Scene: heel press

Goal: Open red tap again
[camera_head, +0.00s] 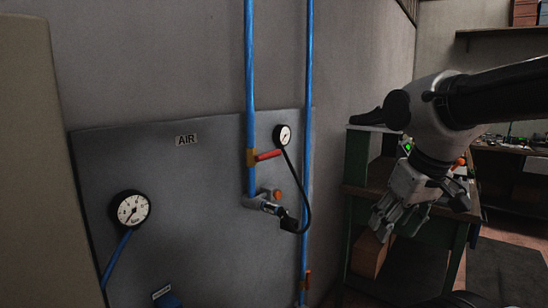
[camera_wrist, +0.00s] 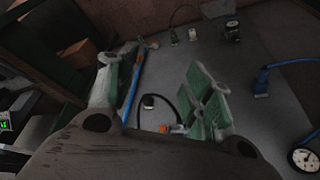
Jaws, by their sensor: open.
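The red tap (camera_head: 267,155) sits on the left blue pipe in the head view. Its red handle sticks out level to the right from a brass body, across the upright pipe. My gripper (camera_head: 383,232) is to the right of the panel, well apart from the tap, pointing down and to the left. Its jaws are open and empty. In the wrist view my open gripper (camera_wrist: 155,85) has its two fingers spread in front of the panel. A small orange-red part (camera_wrist: 178,128) shows between them; I cannot tell whether it is the tap.
A small gauge (camera_head: 283,135) with a black hose hangs right of the tap. A fitting with an orange knob (camera_head: 277,195) is below. A larger gauge (camera_head: 129,209) is on the panel's left. A green workbench (camera_head: 357,155) stands behind my arm. Space before the panel is clear.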

